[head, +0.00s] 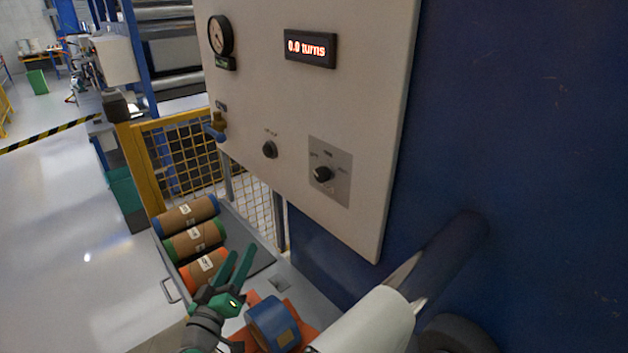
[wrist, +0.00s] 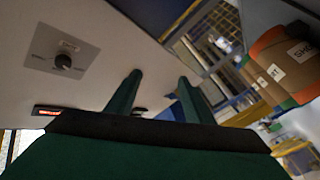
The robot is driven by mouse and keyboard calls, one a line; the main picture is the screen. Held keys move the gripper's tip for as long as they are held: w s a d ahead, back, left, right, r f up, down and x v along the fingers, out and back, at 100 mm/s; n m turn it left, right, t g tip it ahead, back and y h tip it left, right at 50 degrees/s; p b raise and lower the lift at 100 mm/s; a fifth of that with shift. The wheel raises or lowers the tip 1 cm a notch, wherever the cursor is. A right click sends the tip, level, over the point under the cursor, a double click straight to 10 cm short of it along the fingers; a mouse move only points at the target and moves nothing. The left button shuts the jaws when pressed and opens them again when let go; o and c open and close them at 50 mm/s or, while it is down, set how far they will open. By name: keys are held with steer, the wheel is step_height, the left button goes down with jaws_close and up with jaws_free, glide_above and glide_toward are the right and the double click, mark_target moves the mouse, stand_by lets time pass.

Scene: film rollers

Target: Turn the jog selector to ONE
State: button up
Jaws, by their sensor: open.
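The jog selector (head: 322,174) is a black knob on a grey square plate at the lower right of the pale control panel (head: 255,100). It also shows at the upper left of the wrist view (wrist: 62,61), on its plate. The plate's labels are too small to read, so I cannot tell its setting. My gripper (head: 242,266) is below and left of the selector in the head view, apart from the panel. Its two green fingers are spread and empty. In the wrist view the fingers (wrist: 160,82) point toward the panel, right of the selector.
The panel also carries a gauge (head: 220,36), a red display (head: 310,48) reading 0.0 turns, another black knob (head: 269,149) and a blue-handled valve (head: 216,128). Wrapped rolls (head: 194,240) lie below left. A blue roll (head: 273,324) and a white roller (head: 370,325) are near my gripper.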

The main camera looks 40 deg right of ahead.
steer(key=s+d+r+m+g+h, duration=0.1)
steer(key=d+r+m+g+h, duration=0.3)
steer(key=r, duration=0.6)
steer(key=m+g, duration=0.6)
steer(key=g, duration=0.1)
glide_toward(317, 176)
steer(key=d, duration=0.9)
steer(key=shift+w+r, duration=0.25)
steer(key=shift+w, duration=0.05)
steer(key=c, duration=1)
